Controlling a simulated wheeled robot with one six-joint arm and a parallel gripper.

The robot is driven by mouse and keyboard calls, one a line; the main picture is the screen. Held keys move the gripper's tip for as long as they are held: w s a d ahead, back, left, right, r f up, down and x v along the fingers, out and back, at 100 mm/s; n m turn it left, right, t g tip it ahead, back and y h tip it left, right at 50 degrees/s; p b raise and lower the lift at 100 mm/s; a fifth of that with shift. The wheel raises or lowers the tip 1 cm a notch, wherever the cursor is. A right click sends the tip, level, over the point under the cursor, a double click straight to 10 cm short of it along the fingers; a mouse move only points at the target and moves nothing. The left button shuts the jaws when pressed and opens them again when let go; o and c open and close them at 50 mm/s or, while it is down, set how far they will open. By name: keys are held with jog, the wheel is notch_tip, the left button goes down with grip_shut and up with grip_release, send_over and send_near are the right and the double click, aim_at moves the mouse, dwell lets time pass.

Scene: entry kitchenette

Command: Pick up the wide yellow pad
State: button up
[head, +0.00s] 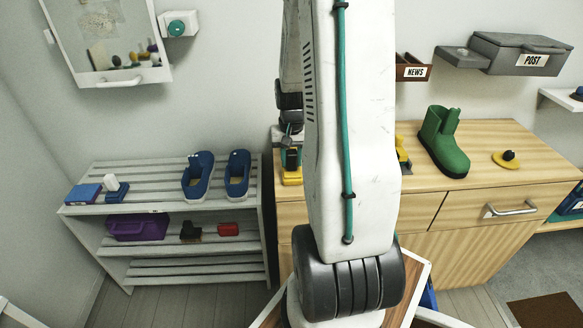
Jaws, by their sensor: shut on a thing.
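My gripper (290,143) is at the left end of the wooden cabinet top, partly hidden behind my own arm. It is shut on a yellow pad (291,177) with a dark upper part, just below it. Its fingertips are hard to make out, and I cannot tell whether the pad touches the cabinet top. Another yellow piece (403,151) shows at the right edge of my arm, mostly hidden. A flat, round yellow pad with a dark knob (506,159) lies farther right on the cabinet.
The wooden cabinet (480,190) also bears a green boot (444,142). A slatted white rack (150,170) at left holds blue shoes (198,177), a blue block (84,194) and a purple box (137,227). Wall boxes marked NEWS (414,72) and POST (515,55) hang above.

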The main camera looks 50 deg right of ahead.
aim_at(292, 151)
jog(key=shift+r, duration=0.1)
jog(key=shift+r, duration=0.6)
notch_tip(292, 151, up, 2)
jog(key=shift+r, duration=0.2)
jog(key=s+a+r, duration=0.1)
jog(key=s+a, duration=0.1)
jog(key=s, duration=1.3)
jog(key=shift+s+a, duration=0.4)
jog(key=shift+r, duration=0.1)
jog(key=shift+o, duration=1.3)
jog(key=shift+c, duration=0.7)
